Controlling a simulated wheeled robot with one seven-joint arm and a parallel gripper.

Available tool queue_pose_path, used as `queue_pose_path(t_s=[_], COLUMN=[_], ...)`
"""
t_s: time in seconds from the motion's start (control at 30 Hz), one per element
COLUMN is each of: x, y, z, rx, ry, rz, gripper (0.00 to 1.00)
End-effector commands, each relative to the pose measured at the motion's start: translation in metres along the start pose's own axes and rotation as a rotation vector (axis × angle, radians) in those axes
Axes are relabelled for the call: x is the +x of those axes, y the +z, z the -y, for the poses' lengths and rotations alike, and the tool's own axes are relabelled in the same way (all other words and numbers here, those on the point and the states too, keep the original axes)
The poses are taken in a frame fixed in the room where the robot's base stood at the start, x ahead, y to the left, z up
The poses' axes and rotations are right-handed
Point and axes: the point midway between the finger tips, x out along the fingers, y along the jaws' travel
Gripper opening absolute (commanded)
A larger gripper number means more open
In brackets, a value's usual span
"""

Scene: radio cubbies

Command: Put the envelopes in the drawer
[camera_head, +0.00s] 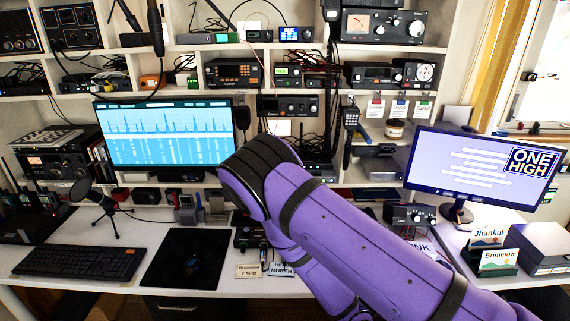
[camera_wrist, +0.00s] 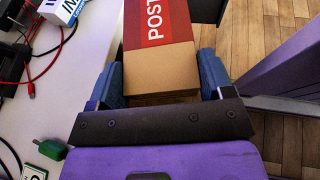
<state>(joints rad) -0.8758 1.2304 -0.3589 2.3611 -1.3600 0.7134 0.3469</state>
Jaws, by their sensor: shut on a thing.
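In the wrist view, my gripper (camera_wrist: 160,76) is shut on a red and brown box (camera_wrist: 158,30) with white letters reading "POST". One blue finger lies along each side of it. The box is near the desk's edge, with wood floor to its right. No envelope can be clearly made out in either view. A dark drawer-like front (camera_head: 185,309) shows under the desk in the head view, mostly cut off by the frame. In the head view my purple arm hides my gripper and the box.
The white desk (camera_head: 60,250) holds a keyboard (camera_head: 82,262), a black mat (camera_head: 186,258), a microphone (camera_head: 92,196), two monitors and a card holder (camera_head: 490,262) at right. In the wrist view, cables (camera_wrist: 30,62) and a green plug (camera_wrist: 52,149) lie on the left.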

Motion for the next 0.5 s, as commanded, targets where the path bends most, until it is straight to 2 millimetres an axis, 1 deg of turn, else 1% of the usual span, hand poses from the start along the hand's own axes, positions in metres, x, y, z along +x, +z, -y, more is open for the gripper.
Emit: queue_pose_path(t_s=[0.03,0.17,0.27,0.3,0.37,0.4,0.5], x=[0.000,0.001,0.001,0.001,0.002,0.002,0.002], y=[0.003,0.012,0.023,0.030,0.043,0.053,0.079], z=[-0.012,-0.044,-0.075,-0.091,-0.116,-0.134,-0.172], rx=[-0.002,-0.020,-0.039,-0.047,-0.063,-0.073,-0.100], ry=[0.016,0.064,0.112,0.137,0.176,0.203,0.267], rz=[0.000,0.001,0.001,0.000,0.001,0.001,0.001], gripper=[0.47,0.47,0.47,0.47,0.47,0.47,0.47])
